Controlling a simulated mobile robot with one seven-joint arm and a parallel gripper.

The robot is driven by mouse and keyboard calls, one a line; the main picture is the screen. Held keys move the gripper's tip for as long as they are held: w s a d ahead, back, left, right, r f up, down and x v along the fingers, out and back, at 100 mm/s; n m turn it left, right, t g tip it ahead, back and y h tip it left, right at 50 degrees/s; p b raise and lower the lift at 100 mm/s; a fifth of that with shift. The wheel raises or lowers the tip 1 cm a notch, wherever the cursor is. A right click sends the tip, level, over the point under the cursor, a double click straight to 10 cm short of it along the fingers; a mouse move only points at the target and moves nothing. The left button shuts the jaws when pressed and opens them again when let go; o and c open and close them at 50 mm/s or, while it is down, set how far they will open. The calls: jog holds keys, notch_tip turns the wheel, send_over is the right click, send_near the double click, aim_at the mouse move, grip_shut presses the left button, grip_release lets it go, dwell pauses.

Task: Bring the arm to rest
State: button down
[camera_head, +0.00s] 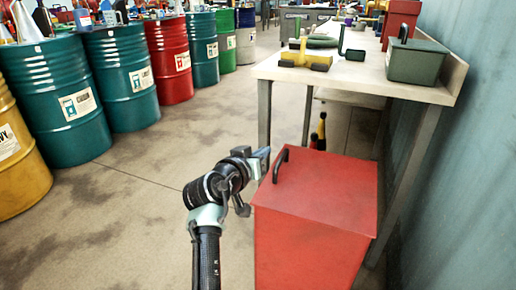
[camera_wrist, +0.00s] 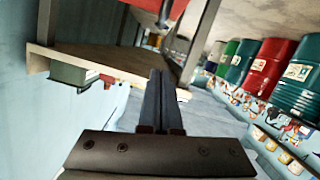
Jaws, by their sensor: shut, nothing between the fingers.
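My gripper (camera_head: 263,158) is in the middle of the head view, just left of the black handle on the red box (camera_head: 315,205). In the wrist view its two fingers (camera_wrist: 161,100) lie side by side, closed together and empty. The head view does not show clearly whether the gripper touches the handle or box. The red box stands on the floor at the front right, with its lid closed.
A workbench (camera_head: 345,78) stands behind the red box, carrying a green box (camera_head: 418,61) and a yellow tool (camera_head: 305,58). Teal (camera_head: 58,100), red (camera_head: 169,58) and yellow drums line the left. The floor (camera_head: 130,205) between is clear.

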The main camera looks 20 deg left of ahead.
jog(key=s+d+r+m+t, duration=0.1)
jog(key=s+d+r+t, duration=0.15)
jog(key=d+r, duration=0.4)
jog(key=s+d+r+t, duration=0.2)
jog(key=s+d+r, duration=0.15)
jog(key=r, duration=0.65)
jog(key=s+d+r+m+t, duration=0.15)
jog(key=s+d+r, duration=0.25)
jog(key=r, duration=0.5)
jog(key=s+d+r+t+p, duration=0.1)
jog(key=s+d+r+t, duration=0.25)
jog(key=s+r, duration=0.5)
jog(key=s+d+r+t, duration=0.35)
jog(key=s+r, duration=0.25)
jog(key=s, duration=0.5)
notch_tip(320, 180, up, 38)
jog(key=w+p, duration=0.1)
jog(key=p, duration=3.7)
jog(key=shift+f+g+y, duration=0.15)
jog(key=shift+g+y, duration=0.25)
jog(key=shift+a+n, duration=0.1)
jog(key=shift+n, duration=0.15)
